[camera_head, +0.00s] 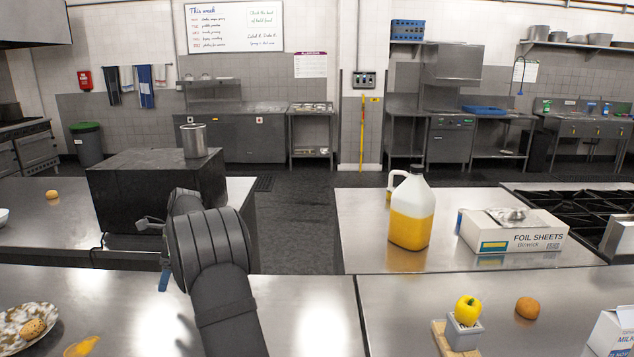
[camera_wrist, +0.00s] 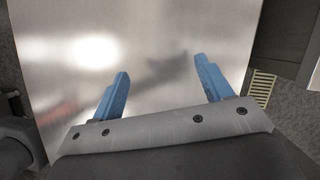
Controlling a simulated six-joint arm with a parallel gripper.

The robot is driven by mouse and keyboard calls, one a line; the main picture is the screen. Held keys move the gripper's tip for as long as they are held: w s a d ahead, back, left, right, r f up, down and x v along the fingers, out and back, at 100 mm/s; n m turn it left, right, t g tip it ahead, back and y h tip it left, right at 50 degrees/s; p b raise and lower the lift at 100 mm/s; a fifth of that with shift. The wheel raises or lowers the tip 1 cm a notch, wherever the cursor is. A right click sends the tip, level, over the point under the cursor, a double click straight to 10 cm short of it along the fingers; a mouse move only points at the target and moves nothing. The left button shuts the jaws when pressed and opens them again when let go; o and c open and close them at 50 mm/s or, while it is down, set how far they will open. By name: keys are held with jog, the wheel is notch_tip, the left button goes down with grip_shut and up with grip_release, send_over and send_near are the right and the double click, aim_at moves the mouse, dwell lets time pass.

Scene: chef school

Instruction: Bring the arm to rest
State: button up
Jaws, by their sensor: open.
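My gripper (camera_wrist: 163,88) shows in the wrist view with its two blue fingers wide apart and nothing between them. Below the fingers is a bare steel worktop (camera_wrist: 75,30). In the head view my arm reaches forward over the near counter at left of centre. Most of my gripper is hidden there behind the wrist; only a bit of blue finger (camera_head: 164,280) shows at its left side.
A dark box-shaped unit (camera_head: 125,200) with a metal pot (camera_head: 194,141) on it stands just beyond my arm. The near counter (camera_head: 310,315) is clear beside my arm.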

jog(key=w+d+f+n, duration=0.1)
jog(key=d, duration=0.5)
jog(key=w+d+f+n+g, duration=0.1)
jog(key=d+n, duration=0.1)
jog(key=d, duration=0.5)
jog(key=d+f+n+h, duration=0.1)
jog(key=d+n, duration=0.1)
jog(key=d, duration=0.5)
jog(key=shift+w+f+g, duration=0.3)
jog(key=shift+w+f, duration=0.05)
jog(key=shift+w, duration=0.05)
jog(key=s+d+n, duration=0.1)
jog(key=d, duration=0.5)
jog(key=s+d+f+n+h, duration=0.1)
jog(key=d+n, duration=0.1)
jog(key=d, duration=0.4)
jog(key=s+d+f+n+g, duration=0.1)
jog(key=s+d+n, duration=0.1)
jog(key=d, duration=0.4)
jog(key=shift+d+f+h, duration=0.25)
jog(key=shift+d+h, duration=0.15)
jog(key=o, duration=0.6)
jog(key=shift+r, duration=0.1)
